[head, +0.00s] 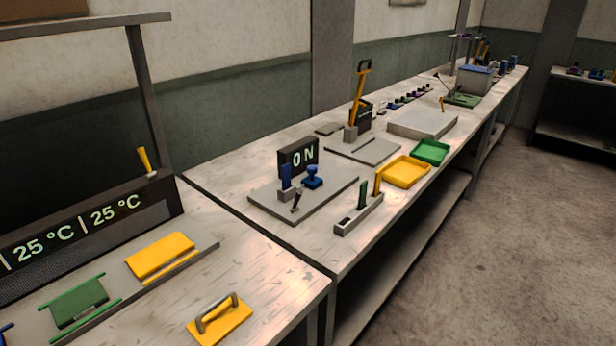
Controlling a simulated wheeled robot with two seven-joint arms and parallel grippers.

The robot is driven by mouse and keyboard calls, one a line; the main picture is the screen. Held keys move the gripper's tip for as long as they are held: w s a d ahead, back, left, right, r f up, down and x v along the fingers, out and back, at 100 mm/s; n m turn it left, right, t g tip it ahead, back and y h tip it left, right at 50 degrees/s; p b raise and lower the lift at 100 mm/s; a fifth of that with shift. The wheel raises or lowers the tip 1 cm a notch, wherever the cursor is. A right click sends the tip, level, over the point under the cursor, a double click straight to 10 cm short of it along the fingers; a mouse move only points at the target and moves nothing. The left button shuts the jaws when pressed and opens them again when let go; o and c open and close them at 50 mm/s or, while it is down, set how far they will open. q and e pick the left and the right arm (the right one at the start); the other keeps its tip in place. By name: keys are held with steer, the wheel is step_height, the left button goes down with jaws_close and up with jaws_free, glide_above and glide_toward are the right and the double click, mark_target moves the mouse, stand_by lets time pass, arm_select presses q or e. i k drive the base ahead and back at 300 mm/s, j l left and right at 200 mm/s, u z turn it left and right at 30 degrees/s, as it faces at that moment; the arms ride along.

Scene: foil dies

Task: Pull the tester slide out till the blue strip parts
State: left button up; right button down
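A grey base plate (330,197) on the long bench carries a black display (298,157) reading "ON". In front of the display, a blue upright piece (286,176) stands in a small grey block. To its right is a blue piece with a knob-like top (312,178), apart from the upright piece. A small dark lever (297,201) stands at the front of the plate. This looks like the tester. I cannot make out a strip spanning between the blue pieces. Neither of my grippers is in view.
A grey holder (359,218) with green and yellow uprights stands front right of the plate. Yellow (404,184) and green (430,162) trays lie beyond. A yellow-handled press (359,100) stands behind. A yellow plate with a handle (220,324) lies on the nearer bench.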

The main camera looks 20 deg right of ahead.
mark_target(312, 182)
steer(key=i+l+u, duration=0.15)
steer(key=l, duration=0.2)
steer(key=i+l+u, duration=0.1)
steer(key=l, duration=0.25)
steer(key=i+l+u, duration=0.3)
steer(key=l, duration=0.45)
steer(key=i+l+u, duration=0.1)
steer(key=l, duration=0.3)
steer(key=i, duration=0.1)
